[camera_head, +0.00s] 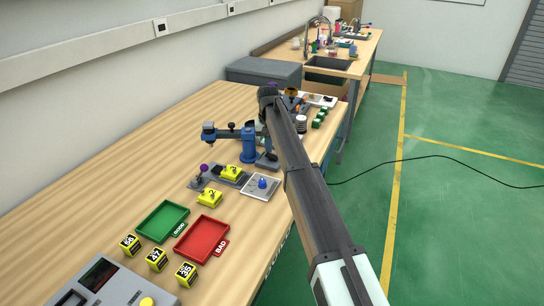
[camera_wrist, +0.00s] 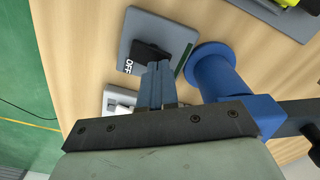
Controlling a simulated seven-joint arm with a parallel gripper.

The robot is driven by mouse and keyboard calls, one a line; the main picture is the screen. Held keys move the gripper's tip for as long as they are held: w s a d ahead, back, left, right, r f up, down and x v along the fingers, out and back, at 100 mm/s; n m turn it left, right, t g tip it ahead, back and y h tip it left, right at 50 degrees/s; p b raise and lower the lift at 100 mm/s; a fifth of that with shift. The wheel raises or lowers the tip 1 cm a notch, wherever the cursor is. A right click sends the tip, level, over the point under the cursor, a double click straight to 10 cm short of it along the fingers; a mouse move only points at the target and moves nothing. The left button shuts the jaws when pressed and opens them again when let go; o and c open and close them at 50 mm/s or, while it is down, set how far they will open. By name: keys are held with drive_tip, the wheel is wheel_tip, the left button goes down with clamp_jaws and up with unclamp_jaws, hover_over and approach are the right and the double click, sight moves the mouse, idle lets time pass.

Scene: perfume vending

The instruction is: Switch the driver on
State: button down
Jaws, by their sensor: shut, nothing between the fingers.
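The driver's switch is a black rocker (camera_wrist: 150,58) on a grey base plate (camera_wrist: 137,27) in the wrist view. White letters beside it read OFF. My gripper (camera_wrist: 157,68) is shut and empty, with its fingertips close to the switch and overlapping its edge in the picture. I cannot tell whether they touch it. The driver's blue post (camera_wrist: 215,75) stands just right of the fingers. In the head view the blue post (camera_head: 248,143) and its grey base (camera_head: 267,160) show beside my arm, which hides part of that area and my fingertips.
Small green items (camera_head: 320,117) stand right of my arm. The bench's left side is clear.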

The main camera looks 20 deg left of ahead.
drive_tip(key=shift+f, duration=0.65)
idle(0.4)
drive_tip(key=shift+r, duration=0.1)
drive_tip(key=shift+r, duration=3.45)
